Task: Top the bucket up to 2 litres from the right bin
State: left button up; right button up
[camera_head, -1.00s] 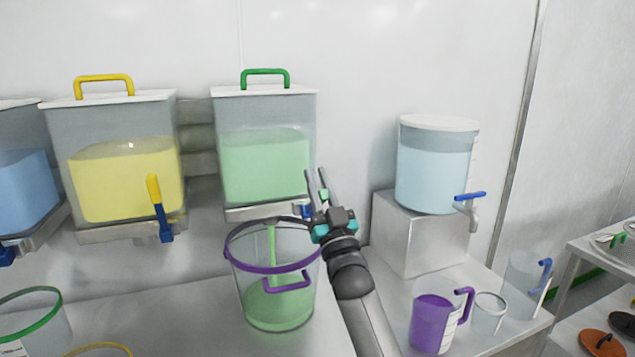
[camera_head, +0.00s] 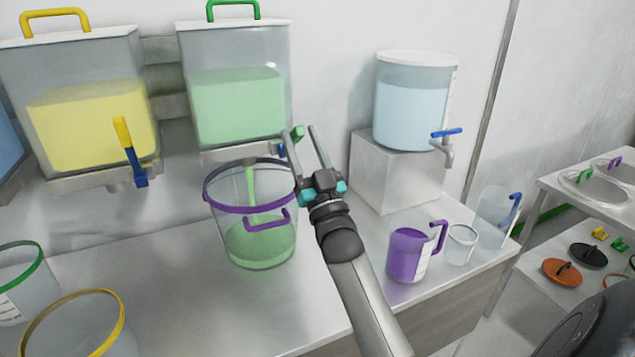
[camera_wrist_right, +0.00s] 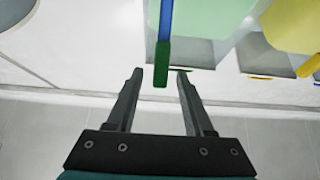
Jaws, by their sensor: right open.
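The right bin (camera_head: 238,105) is clear with a green handle and holds pale green liquid. Its tap lever, blue with a green tip (camera_head: 298,131), also shows in the right wrist view (camera_wrist_right: 162,62). A thin green stream falls from the bin into the clear, purple-rimmed bucket (camera_head: 226,212) below, which is partly filled with green. I cannot read the level against a mark. My right gripper (camera_head: 300,130) is open at the lever. In the right wrist view the green tip lies between the open fingers (camera_wrist_right: 160,72), touching neither. My left gripper is out of view.
A yellow-liquid bin (camera_head: 85,125) hangs to the left. A blue-liquid tank (camera_head: 408,115) stands on a metal block (camera_head: 395,180) at right. A purple jug (camera_head: 405,257), a small clear cup (camera_head: 460,245) and a blue-handled jug (camera_head: 495,218) stand near the right bench edge. Green- and yellow-rimmed buckets stand front left.

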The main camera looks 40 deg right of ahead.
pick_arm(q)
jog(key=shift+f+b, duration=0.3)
pick_arm(e)
jog(key=v, duration=1)
dwell(4.3)
